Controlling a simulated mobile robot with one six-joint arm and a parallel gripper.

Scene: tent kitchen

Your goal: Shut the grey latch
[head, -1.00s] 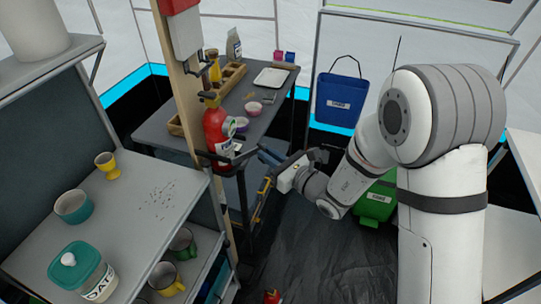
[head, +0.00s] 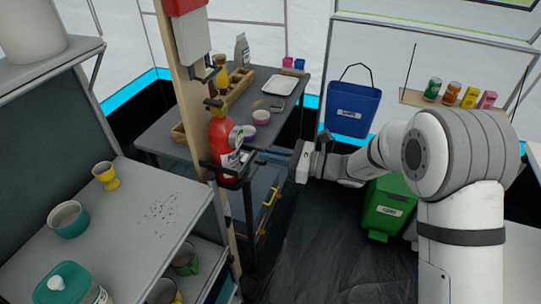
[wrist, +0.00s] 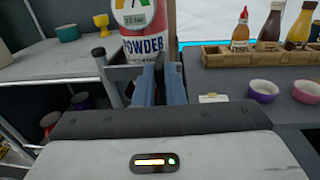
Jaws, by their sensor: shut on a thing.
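A red fire extinguisher (head: 221,150) stands upright against a wooden post in a dark grey holder. The grey latch (wrist: 122,72) appears to be the bar across the front of this holder; it also shows in the head view (head: 228,174). In the head view my gripper (head: 262,157) reaches in from the right. The exact grip point is hidden between the fingers.
A grey table (head: 175,125) with bowls (head: 261,117), a tray (head: 278,85) and bottles stands behind. A shelf with a yellow egg cup (head: 104,175) and teal bowl (head: 68,219) is at left. Dark floor in front is open.

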